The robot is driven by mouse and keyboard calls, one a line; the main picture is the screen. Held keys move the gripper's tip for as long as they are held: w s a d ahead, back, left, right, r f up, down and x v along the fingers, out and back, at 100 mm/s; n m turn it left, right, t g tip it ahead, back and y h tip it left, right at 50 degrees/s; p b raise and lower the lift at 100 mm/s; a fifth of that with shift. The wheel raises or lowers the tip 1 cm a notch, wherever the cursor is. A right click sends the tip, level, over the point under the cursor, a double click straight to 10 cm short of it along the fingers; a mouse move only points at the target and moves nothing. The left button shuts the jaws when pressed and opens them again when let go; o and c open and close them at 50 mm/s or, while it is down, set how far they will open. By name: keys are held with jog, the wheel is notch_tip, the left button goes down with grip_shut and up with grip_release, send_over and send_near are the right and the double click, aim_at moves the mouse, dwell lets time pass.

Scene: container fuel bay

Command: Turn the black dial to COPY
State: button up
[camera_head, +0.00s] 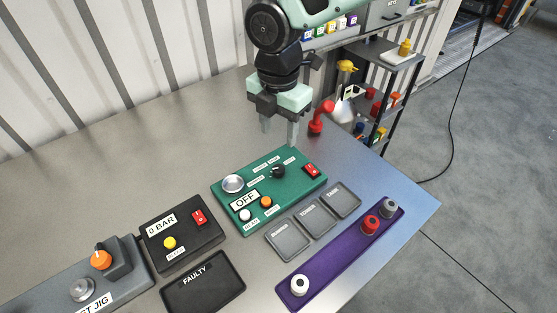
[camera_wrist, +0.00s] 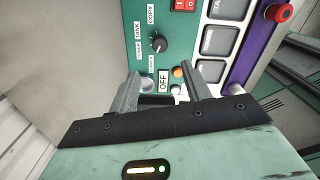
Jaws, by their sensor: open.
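The black dial (camera_head: 278,172) sits on the green panel (camera_head: 300,192) on the metal table. In the wrist view the black dial (camera_wrist: 159,43) has a white pointer mark and labels around it, among them COPY (camera_wrist: 151,14) and TANK (camera_wrist: 138,32). The dial's exact setting is too small to tell. My gripper (camera_head: 279,138) is above the back of the green panel, pointing down, open and empty. In the wrist view its fingers (camera_wrist: 165,92) stand apart, with the dial beyond the tips, not between them.
The green panel also bears a silver button (camera_head: 232,183), a red switch (camera_head: 312,170), an OFF display (camera_head: 244,200) and small buttons. Grey trays (camera_head: 288,241) and a purple strip with knobs (camera_head: 335,264) lie in front. A black box (camera_head: 183,240) stands left. The table behind is clear.

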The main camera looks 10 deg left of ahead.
aim_at(278, 168)
notch_tip(278, 168, down, 11)
jog(key=shift+f+p, duration=0.1)
jog(key=shift+p, duration=0.9)
jog(key=shift+c, duration=0.3)
jog(key=c, duration=0.9)
